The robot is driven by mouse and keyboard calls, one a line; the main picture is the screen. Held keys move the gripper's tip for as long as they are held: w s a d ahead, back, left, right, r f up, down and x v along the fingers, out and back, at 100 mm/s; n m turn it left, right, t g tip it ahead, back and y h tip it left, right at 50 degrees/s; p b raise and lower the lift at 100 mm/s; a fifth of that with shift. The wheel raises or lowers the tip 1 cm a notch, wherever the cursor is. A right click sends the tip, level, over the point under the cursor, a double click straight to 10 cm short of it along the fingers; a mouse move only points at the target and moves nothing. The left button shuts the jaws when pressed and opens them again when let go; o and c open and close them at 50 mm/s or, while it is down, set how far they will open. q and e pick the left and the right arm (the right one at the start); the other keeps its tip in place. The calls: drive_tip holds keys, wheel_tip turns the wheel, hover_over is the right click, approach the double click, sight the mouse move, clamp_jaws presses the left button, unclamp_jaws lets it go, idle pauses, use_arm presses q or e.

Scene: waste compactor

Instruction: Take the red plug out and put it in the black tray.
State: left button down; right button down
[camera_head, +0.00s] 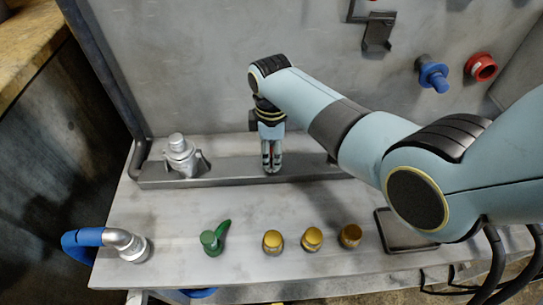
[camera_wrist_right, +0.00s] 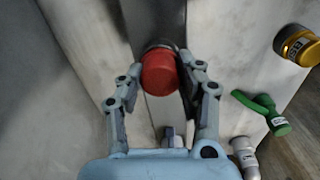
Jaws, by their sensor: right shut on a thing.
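The red plug (camera_wrist_right: 159,74) shows in the right wrist view as a round red cap at a dark collar on the grey rail. My right gripper (camera_wrist_right: 162,66) is shut on it, with one finger on each side. In the head view my right gripper (camera_head: 271,166) points down at the rail, and only a bit of red shows between the fingers. I cannot tell whether the plug is still seated. The black tray (camera_head: 382,228) lies on the bench at the right, partly hidden under my right arm. My left gripper is not in view.
A grey metal fitting (camera_head: 181,156) stands on the rail (camera_head: 220,168) to the left. Along the bench front are a blue-handled metal elbow (camera_head: 128,245), a green valve handle (camera_head: 212,241) and yellow-capped fittings (camera_head: 273,242). A blue plug (camera_head: 434,76) and red ring (camera_head: 481,67) are on the wall.

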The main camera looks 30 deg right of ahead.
drive_tip(key=shift+n, duration=0.3)
drive_tip(key=n, duration=0.4)
drive_tip(key=shift+n, duration=0.4)
drive_tip(key=n, duration=0.3)
drive_tip(key=shift+n, duration=1.1)
